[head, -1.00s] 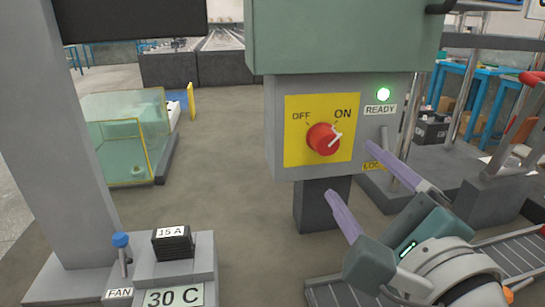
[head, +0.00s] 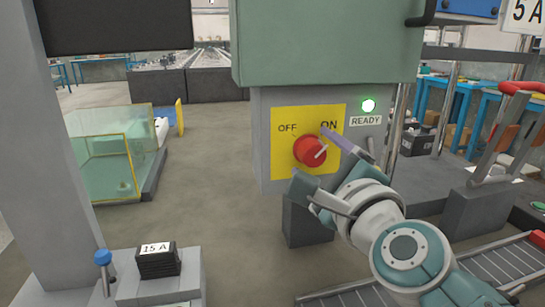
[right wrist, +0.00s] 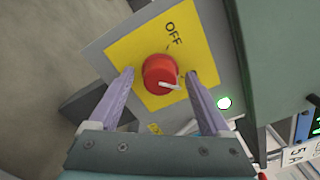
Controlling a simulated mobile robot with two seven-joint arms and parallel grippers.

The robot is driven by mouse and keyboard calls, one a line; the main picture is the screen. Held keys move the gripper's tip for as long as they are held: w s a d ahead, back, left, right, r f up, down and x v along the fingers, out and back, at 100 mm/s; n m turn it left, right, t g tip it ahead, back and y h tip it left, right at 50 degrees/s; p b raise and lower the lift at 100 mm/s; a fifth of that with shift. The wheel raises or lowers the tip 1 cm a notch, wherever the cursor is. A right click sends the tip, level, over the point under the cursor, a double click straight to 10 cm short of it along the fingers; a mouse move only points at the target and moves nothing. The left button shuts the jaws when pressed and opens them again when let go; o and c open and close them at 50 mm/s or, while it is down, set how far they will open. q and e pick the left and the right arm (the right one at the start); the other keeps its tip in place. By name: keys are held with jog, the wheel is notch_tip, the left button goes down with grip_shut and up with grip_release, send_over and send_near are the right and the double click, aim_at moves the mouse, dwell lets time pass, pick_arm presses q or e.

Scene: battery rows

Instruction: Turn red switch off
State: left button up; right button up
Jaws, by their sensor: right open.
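The red switch (head: 309,151) is a round knob on a yellow plate (head: 281,115) marked OFF at left and ON at right. Its white pointer is turned toward the ON side. In the right wrist view the red knob (right wrist: 158,70) lies between the two purple fingers, with space on both sides. My right gripper (head: 310,154) is open, one finger at the upper right of the knob and the other at its lower left. I cannot tell how far the fingertips are from the plate. My left gripper is not in view.
A green light (head: 368,105) glows above a READY label (head: 366,120), right of the plate. A green cabinet (head: 325,45) overhangs the switch box. A black 15 A block (head: 158,262) and a blue-topped lever (head: 103,258) stand at lower left. Open floor lies left of the box.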

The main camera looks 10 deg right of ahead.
jog(key=shift+c, duration=0.4)
grip_shut()
jog(key=shift+n, duration=0.3)
jog(key=n+p, duration=0.1)
jog(key=n, duration=0.2)
jog(key=shift+r+n, duration=0.1)
jog(key=shift+n, duration=0.3)
jog(key=n+p, duration=0.1)
jog(key=n, duration=0.3)
jog(key=shift+n, duration=0.3)
jog(key=n+p, duration=0.1)
jog(key=n, duration=0.3)
jog(key=shift+n+p, duration=0.6)
jog(key=shift+n, duration=1.9)
